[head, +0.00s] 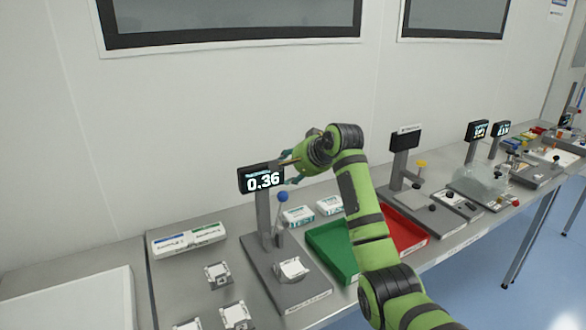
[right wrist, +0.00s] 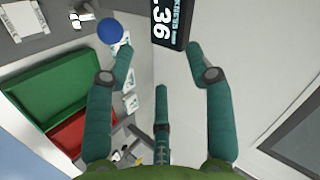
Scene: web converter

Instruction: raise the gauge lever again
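The thickness gauge (head: 263,215) stands on the bench, with a dark display (head: 261,179) reading 0.36. Its lever has a blue ball knob (head: 282,197) on a thin stem right of the post. My right gripper (head: 290,168) is beside the display, above the knob and apart from it. In the right wrist view its green fingers (right wrist: 159,58) are spread and empty. There the blue knob (right wrist: 110,31) lies beyond the left fingertip, outside the fingers, and the display (right wrist: 172,20) lies ahead between them. A white piece (head: 292,268) sits on the gauge base. My left gripper is not in view.
A green tray (head: 328,250) and a red tray (head: 405,236) stand right of the gauge, partly behind my arm. Small white boxes (head: 298,216) stand behind them. White sample holders (head: 217,273) and a long box (head: 188,240) are to the left. The wall is close behind.

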